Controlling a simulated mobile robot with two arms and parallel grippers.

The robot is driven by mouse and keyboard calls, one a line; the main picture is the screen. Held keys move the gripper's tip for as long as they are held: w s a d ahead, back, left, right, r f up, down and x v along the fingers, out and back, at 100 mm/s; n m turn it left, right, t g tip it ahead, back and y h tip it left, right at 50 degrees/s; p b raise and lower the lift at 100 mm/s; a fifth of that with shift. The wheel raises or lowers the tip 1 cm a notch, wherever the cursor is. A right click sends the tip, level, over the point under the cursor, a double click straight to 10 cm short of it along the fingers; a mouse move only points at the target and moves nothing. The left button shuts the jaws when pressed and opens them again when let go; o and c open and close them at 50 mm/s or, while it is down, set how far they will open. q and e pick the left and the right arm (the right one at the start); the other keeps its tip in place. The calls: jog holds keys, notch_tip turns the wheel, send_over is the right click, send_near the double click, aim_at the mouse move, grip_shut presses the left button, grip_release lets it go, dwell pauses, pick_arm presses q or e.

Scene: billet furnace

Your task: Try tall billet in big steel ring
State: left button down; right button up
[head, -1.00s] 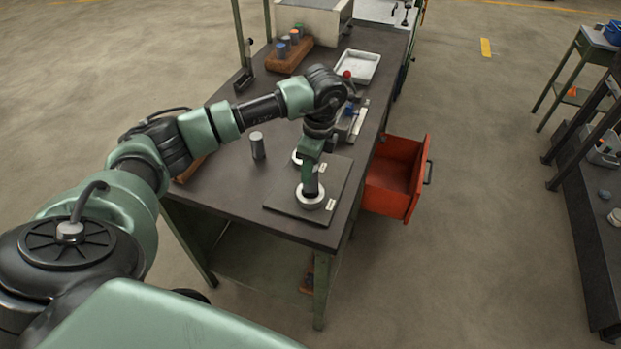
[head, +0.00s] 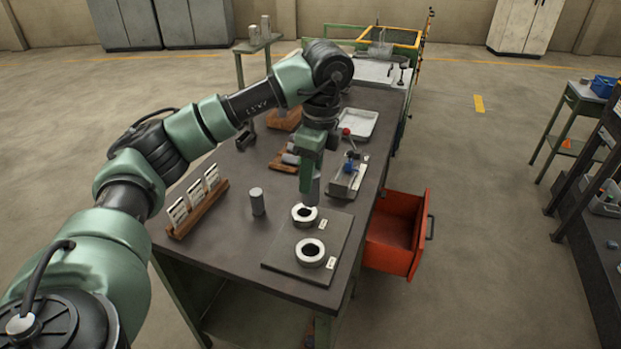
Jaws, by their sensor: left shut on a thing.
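My left gripper (head: 309,178) points down over the dark ring board and is shut on a grey billet. The held billet (head: 309,197) is mostly hidden by the fingers; only its lower end shows, above or just behind the far ring. The smaller-looking far steel ring (head: 296,219) and the larger-looking near steel ring (head: 310,262) lie flat on the board (head: 285,262), both with dark open holes. I cannot tell the height of the billet over the board. Another grey billet (head: 258,202) stands upright on the table left of the board. My right gripper is not in view.
A wooden rack with white cards (head: 198,203) stands at the table's left. A fixture with a blue part (head: 348,176) and a white tray (head: 359,122) are behind the board. An open red drawer (head: 395,240) sticks out at right. The table front-left is clear.

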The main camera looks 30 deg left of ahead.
pick_arm(q)
notch_tip(320, 180, down, 11)
jog(key=b, duration=0.7)
dwell(1.4)
